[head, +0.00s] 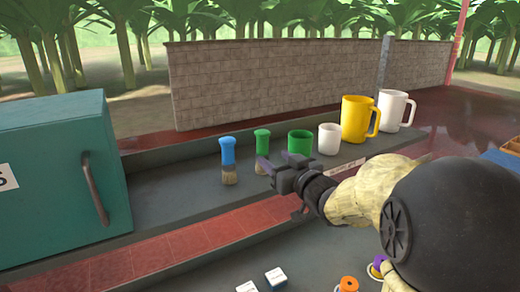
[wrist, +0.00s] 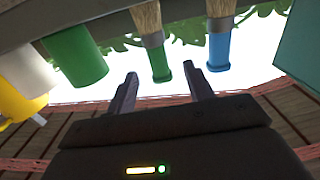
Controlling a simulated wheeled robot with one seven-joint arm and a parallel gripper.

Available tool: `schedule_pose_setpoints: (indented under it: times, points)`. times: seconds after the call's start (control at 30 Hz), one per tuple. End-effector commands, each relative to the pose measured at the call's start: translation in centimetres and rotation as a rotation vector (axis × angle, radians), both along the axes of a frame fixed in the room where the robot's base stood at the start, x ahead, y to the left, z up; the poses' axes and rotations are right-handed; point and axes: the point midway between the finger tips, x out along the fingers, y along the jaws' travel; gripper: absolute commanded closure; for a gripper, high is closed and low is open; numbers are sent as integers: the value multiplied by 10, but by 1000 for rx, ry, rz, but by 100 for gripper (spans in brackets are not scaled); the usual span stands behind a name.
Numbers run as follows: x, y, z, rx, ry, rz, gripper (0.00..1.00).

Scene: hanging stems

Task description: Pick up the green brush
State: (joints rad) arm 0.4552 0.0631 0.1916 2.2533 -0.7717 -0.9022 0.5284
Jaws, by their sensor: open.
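The green brush (head: 262,140) stands bristles down on the grey ledge, between a blue brush (head: 228,152) and a green mug (head: 300,142). My gripper (head: 274,165) is open and empty, close in front of the green brush and partly overlapping its bristles in the head view. In the wrist view, which looks upside down, the green brush (wrist: 161,70) lies between the two fingers of my gripper (wrist: 161,78), a little beyond their tips. The blue brush (wrist: 219,52) is just right of the right finger there. I see no contact with either brush.
A white cup (head: 329,139), a yellow mug (head: 356,119) and a white mug (head: 395,110) stand right of the green mug. A teal cabinet (head: 55,180) is at the left. A stone wall (head: 270,82) stands behind. Small blocks and spools lie in front, below.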

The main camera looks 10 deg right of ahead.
Motion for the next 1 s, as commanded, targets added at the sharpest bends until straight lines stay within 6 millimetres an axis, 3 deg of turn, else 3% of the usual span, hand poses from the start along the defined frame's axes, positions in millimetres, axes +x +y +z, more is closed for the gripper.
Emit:
schedule_pose_setpoints:
  times: [0.2, 0.67, 1.0]
  points:
    - [27, 9, 1, 1, 0, 1, 48]
    - [34, 9, 1, 1, 1, -2, 48]
    - [71, 18, 4, 3, 2, 0, 48]
